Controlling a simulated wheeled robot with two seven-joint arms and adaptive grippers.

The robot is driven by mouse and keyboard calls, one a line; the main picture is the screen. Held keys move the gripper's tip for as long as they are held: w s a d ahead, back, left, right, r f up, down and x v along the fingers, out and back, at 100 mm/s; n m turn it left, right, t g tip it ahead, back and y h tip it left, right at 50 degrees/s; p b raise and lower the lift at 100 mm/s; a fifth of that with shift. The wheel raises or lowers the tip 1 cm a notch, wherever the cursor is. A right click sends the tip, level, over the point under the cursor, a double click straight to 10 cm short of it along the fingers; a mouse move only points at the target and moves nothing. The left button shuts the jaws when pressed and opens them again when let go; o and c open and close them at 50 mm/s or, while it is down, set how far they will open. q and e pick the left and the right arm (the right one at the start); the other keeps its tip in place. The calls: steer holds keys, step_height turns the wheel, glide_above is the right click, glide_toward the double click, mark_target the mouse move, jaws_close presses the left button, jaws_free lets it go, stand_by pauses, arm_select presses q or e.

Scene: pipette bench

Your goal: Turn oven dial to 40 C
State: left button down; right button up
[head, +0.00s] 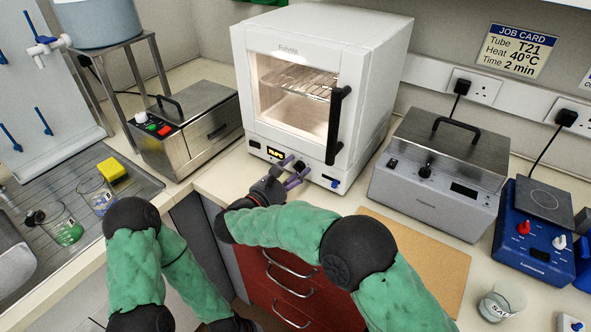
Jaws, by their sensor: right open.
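The white oven (380,50) stands at the back of the bench, with its glass door shut and its inside lit. Its front strip has a small orange display (275,153), whose digits are too small to read surely, and a black dial (299,166). My right gripper (296,170) is open, with its purple fingers at the dial, one on each side as seen here. Whether they touch it I cannot tell. The fingers partly hide the dial and its mark.
A blue hotplate (535,235) is far right. Beakers (62,225) stand by the sink.

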jaws_close()
